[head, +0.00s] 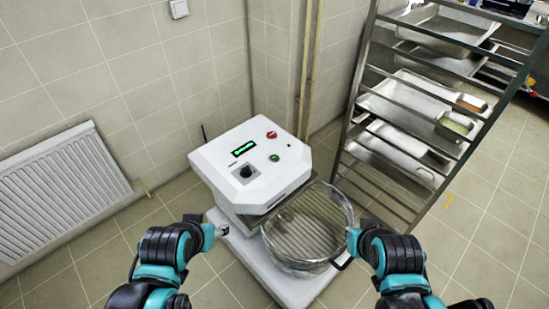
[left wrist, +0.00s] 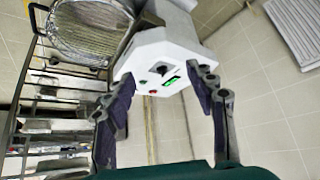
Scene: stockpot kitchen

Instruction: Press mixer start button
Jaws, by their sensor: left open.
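The white mixer (head: 255,170) stands on the floor near the corner. Its sloped top panel carries a green button (head: 274,158), a red button (head: 271,135), a black knob (head: 246,172) and a lit green display (head: 243,148). My left gripper (head: 207,228) is in front of the mixer's left side, apart from the panel. In the left wrist view its open, empty fingers (left wrist: 160,80) frame the mixer panel, with the display (left wrist: 172,81) and red button (left wrist: 152,92) between them. My right gripper (head: 355,238) is beside the bowl's right edge; its jaw opening is unclear.
A metal bowl (head: 308,228) under a wire guard sits at the mixer's front right, above its white base (head: 240,257). A metal rack (head: 345,130) with trays stands to the right. A radiator (head: 62,190) is on the left wall. Tiled floor is clear at the front left.

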